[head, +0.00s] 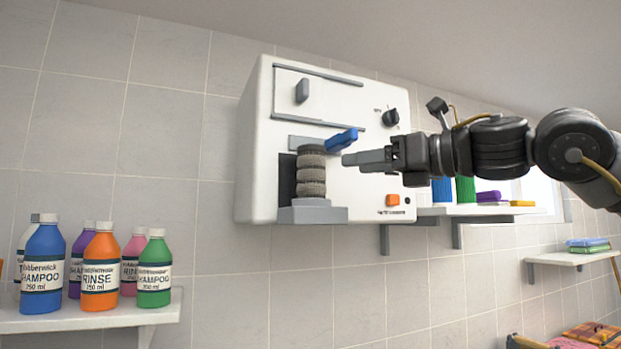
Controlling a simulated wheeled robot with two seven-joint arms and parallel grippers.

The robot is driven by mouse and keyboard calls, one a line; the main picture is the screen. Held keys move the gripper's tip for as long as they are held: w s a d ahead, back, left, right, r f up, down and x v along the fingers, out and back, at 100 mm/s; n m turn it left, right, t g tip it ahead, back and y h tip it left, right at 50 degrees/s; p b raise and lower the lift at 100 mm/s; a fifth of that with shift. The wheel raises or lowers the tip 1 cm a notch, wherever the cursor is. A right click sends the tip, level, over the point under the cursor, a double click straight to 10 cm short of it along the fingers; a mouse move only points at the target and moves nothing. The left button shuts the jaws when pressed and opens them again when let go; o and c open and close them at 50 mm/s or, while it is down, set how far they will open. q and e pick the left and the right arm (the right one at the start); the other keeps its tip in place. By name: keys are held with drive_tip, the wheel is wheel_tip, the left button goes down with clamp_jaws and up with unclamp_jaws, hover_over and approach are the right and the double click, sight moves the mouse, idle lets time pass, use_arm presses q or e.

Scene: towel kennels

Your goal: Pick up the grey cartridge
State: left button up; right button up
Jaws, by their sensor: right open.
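The grey cartridge (311,172) is a ribbed, stacked cylinder. It stands upright in a recess at the lower left front of a white wall-mounted unit (257,150), on a grey ledge (313,213). A blue lever (342,140) sticks out at its upper right. My right gripper (352,159) comes in from the right, its fingers pointing left. It is open and empty, with its tips just right of the cartridge and below the lever. Whether the tips touch anything is unclear. My left gripper is not in view.
The unit also has a sliding panel (318,97), a black knob (391,117) and an orange switch (393,200). A shelf at lower left (100,318) holds several bottles. Shelves with coloured items (478,210) and folded towels (588,244) are at the right.

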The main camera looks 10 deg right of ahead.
sight(324, 168)
drive_tip(key=x, duration=0.2)
drive_tip(key=shift+w+a+r+p, duration=0.1)
drive_tip(key=shift+w+a+p, duration=0.1)
drive_tip(key=shift+a+p, duration=0.2)
drive_tip(key=x, duration=0.3)
drive_tip(key=shift+w+d+f+p, duration=0.1)
drive_tip(key=shift+w+f+p, duration=0.1)
drive_tip(key=shift+p, duration=0.1)
drive_tip(key=shift+w, duration=0.15)
drive_tip(key=shift+s+r, duration=0.1)
drive_tip(key=shift+s, duration=0.1)
drive_tip(key=shift+w+a+r+p, duration=0.15)
drive_tip(key=shift+w+a+p, duration=0.15)
drive_tip(key=shift+p, duration=0.15)
drive_tip(key=p+x, duration=0.2)
drive_tip(key=x, duration=0.2)
drive_tip(key=shift+w+a, duration=0.2)
drive_tip(key=shift+s+d, duration=0.15)
drive_tip(key=shift+d, duration=0.05)
drive_tip(key=shift+c, duration=0.2)
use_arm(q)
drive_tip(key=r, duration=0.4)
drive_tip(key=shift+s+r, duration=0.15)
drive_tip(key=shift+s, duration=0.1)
use_arm(e)
drive_tip(key=c, duration=0.9)
